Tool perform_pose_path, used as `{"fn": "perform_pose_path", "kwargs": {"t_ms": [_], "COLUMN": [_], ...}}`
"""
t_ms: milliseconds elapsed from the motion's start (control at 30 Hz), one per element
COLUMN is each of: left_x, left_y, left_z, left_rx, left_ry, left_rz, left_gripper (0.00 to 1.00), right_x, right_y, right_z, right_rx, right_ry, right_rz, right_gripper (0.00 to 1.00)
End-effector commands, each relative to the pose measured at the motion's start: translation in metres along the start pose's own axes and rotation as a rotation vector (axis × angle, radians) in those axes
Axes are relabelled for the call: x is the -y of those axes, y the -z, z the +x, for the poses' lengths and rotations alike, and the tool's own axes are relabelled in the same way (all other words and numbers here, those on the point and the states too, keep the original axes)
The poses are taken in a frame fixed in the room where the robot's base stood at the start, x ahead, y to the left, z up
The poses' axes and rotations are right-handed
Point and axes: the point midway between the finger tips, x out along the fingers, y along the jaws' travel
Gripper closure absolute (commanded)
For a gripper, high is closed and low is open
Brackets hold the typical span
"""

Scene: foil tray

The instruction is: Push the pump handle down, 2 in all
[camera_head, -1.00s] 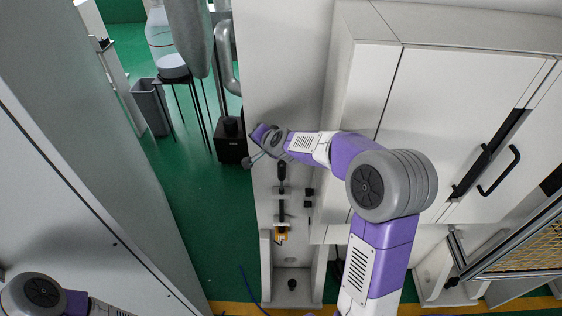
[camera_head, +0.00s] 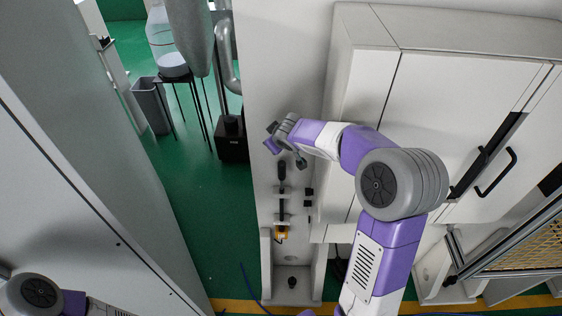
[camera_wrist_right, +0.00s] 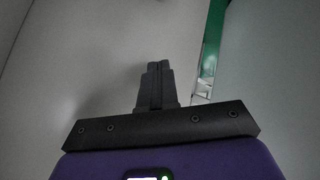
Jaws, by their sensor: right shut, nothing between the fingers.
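A pump-like fixture stands in the narrow white recess in the head view, with a black upright handle (camera_head: 282,178) above a yellow part (camera_head: 281,233). I cannot tell for sure how far down the handle sits. My right gripper (camera_head: 271,146) is above the handle and slightly left of it, apart from it as far as I can see. In the right wrist view its dark fingers (camera_wrist_right: 157,78) are shut together with nothing between them. The handle is not visible in that view. My left arm shows only at the lower left of the head view; its gripper is out of view.
A tall white cabinet (camera_head: 440,120) with black handles stands to the right, close to my right arm. A grey panel (camera_head: 80,180) fills the left. A black box (camera_head: 231,148) and a grey bin (camera_head: 150,105) stand on the green floor (camera_head: 200,215) behind.

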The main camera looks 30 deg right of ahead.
Motion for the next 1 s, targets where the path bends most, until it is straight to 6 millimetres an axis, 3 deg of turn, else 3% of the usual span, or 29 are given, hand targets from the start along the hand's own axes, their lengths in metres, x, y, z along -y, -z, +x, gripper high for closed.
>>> {"fn": "perform_pose_path", "kwargs": {"t_ms": [333, 767, 1000], "left_x": [-0.001, 0.000, 0.005], "left_y": [0.000, 0.000, 0.001], "left_z": [-0.002, 0.000, 0.013], "left_rx": [0.000, 0.000, 0.000], "left_ry": [0.000, 0.000, 0.000], "left_rz": [0.000, 0.000, 0.000], "left_gripper": [0.29, 0.29, 0.29], "right_x": [-0.021, -0.021, -0.014], "right_y": [-0.003, -0.004, -0.014], "right_z": [-0.004, -0.003, 0.010], "right_rx": [0.026, 0.026, 0.027], "right_ry": [-0.082, -0.083, -0.082], "right_rz": [-0.162, -0.165, -0.164], "right_gripper": [1.00, 1.00, 1.00]}}
